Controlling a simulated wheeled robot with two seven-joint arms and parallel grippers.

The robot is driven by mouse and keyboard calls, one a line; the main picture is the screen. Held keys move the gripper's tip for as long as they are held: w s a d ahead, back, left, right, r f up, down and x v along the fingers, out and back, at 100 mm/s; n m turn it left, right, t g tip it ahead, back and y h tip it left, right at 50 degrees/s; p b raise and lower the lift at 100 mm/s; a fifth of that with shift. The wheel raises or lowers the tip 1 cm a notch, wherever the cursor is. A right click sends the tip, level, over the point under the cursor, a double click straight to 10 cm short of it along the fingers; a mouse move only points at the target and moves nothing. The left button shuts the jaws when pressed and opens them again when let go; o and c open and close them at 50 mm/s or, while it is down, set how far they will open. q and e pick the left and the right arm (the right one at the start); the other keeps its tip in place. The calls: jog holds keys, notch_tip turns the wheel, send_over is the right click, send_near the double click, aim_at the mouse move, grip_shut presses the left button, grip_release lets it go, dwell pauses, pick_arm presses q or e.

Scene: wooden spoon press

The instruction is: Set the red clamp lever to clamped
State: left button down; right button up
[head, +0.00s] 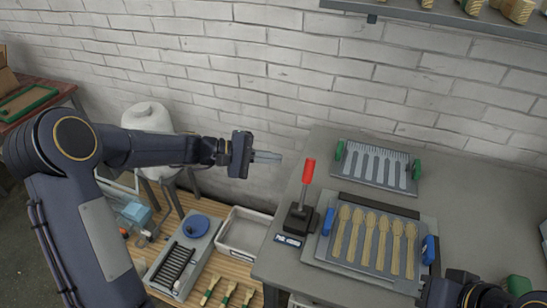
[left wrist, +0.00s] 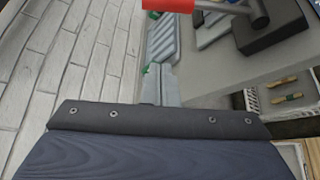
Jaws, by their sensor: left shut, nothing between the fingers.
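The red clamp lever (head: 309,171) stands nearly upright on a black base (head: 300,218) at the left edge of the grey table, leaning slightly. Its red grip also shows at the top of the left wrist view (left wrist: 168,5). My left gripper (head: 268,157) is shut and empty, pointing right. In the head view its tips are left of the red grip, with a visible gap. My right gripper (head: 441,290) shows only partly at the bottom right, in front of the spoon tray, and its fingers are not clear.
A tray of several wooden spoons (head: 350,259) with blue side handles lies right of the lever. A grey slotted plate (head: 365,178) with green handles lies behind it. A grey bin (head: 247,222) stands on a lower wooden surface. A brick wall rises behind.

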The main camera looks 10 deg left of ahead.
aim_at(305, 185)
pick_arm(q)
jog(key=s+d+p, duration=0.1)
jog(key=d, duration=0.6)
jog(key=shift+s+p, duration=0.25)
jog(key=shift+p, duration=0.1)
